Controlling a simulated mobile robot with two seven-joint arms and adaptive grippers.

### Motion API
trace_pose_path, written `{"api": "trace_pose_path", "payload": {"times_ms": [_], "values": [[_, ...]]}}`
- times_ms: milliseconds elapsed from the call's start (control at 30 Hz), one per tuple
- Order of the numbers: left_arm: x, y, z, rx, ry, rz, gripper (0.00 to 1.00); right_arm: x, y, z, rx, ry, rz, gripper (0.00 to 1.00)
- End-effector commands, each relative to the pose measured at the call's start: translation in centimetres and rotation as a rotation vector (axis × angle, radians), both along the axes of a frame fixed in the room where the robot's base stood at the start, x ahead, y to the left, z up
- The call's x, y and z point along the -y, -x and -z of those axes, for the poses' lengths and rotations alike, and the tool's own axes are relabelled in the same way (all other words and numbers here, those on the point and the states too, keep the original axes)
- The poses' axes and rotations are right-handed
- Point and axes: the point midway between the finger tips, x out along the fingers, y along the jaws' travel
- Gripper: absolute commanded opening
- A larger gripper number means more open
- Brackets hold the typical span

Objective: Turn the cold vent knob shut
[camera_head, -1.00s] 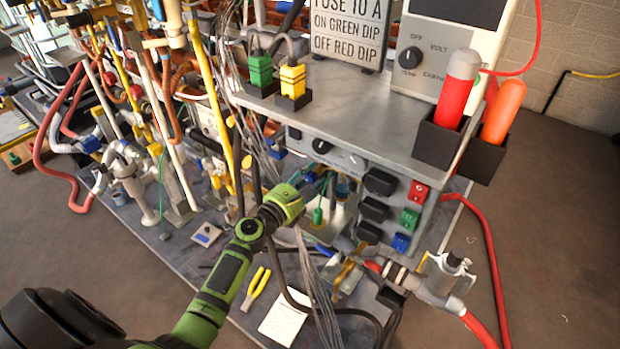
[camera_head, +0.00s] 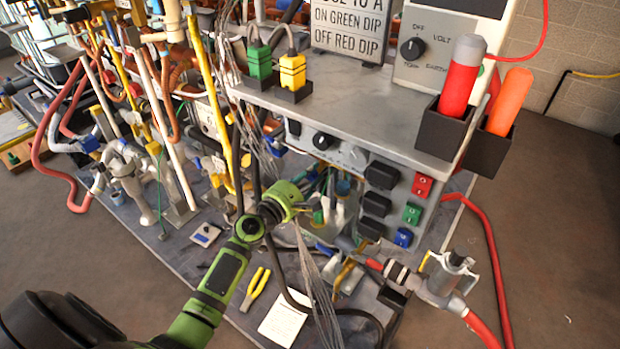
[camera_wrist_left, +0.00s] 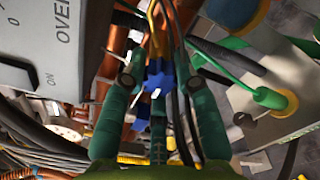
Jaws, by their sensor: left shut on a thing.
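My left gripper (camera_head: 307,207) reaches in under the steel bench top, at the open front below the control panel. In the head view the gripper body and hanging wires hide the held part. How far the knob is turned cannot be seen. My right gripper is not in view.
Grey wires (camera_head: 318,285) hang close beside my left gripper. A yellow-handled tool (camera_head: 256,288) and a white sheet (camera_head: 283,318) lie on the base below. Red, green and blue sockets line the panel (camera_head: 409,211). Pipes crowd the left; a red hose (camera_head: 490,250) runs at right.

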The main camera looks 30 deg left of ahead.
Motion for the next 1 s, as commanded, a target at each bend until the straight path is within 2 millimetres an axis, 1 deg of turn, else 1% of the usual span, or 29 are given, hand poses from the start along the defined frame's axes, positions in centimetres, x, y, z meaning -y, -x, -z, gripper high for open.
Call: {"api": "trace_pose_path", "payload": {"times_ms": [300, 1000], "values": [[0.04, 0.01, 0.13, 0.043, -0.301, 0.001, 0.00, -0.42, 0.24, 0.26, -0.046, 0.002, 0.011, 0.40], [0.00, 0.01, -0.01, 0.135, -0.960, 0.000, 0.00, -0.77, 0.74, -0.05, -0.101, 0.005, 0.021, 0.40]]}}
